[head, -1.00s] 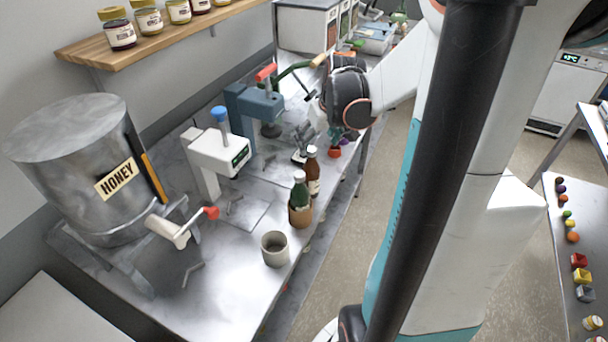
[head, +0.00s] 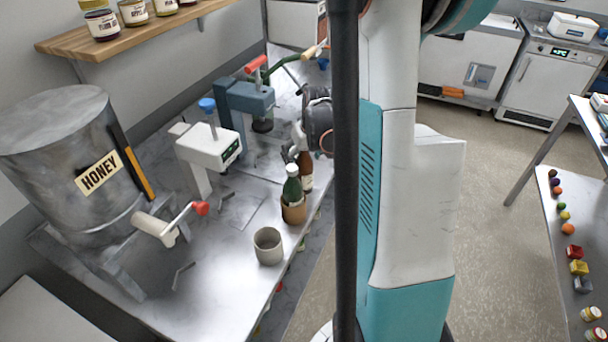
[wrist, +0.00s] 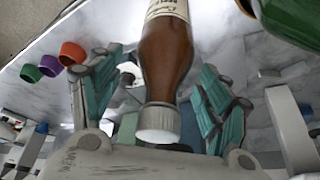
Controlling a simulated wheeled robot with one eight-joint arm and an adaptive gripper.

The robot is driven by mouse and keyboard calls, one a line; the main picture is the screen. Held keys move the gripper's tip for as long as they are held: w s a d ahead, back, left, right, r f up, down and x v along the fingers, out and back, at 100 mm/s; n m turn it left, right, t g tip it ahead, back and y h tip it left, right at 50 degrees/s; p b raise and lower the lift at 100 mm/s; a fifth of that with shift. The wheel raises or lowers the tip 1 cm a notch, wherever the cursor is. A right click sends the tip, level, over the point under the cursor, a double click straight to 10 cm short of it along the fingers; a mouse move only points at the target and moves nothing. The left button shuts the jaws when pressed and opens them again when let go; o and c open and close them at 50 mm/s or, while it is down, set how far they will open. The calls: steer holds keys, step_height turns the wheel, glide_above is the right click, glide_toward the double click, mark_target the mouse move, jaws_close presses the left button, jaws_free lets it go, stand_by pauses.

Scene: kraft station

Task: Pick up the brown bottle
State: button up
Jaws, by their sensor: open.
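The brown bottle (wrist: 166,55), with a pale cap and a white label, stands on the metal counter. In the head view the brown bottle (head: 306,170) is just behind the green bottle, partly hidden by it. My gripper (wrist: 160,95) is open, with one teal finger on each side of the bottle's neck and cap in the wrist view. I cannot tell whether a finger touches it.
A grey cup (head: 268,246) is nearer. White (head: 210,150) and blue (head: 245,100) presses stand to the left. Small coloured cups (wrist: 50,65) lie left in the wrist view.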

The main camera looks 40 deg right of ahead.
steer(key=shift+w+f, duration=0.1)
steer(key=shift+f, duration=0.25)
jaws_close()
steer(key=shift+r, duration=0.1)
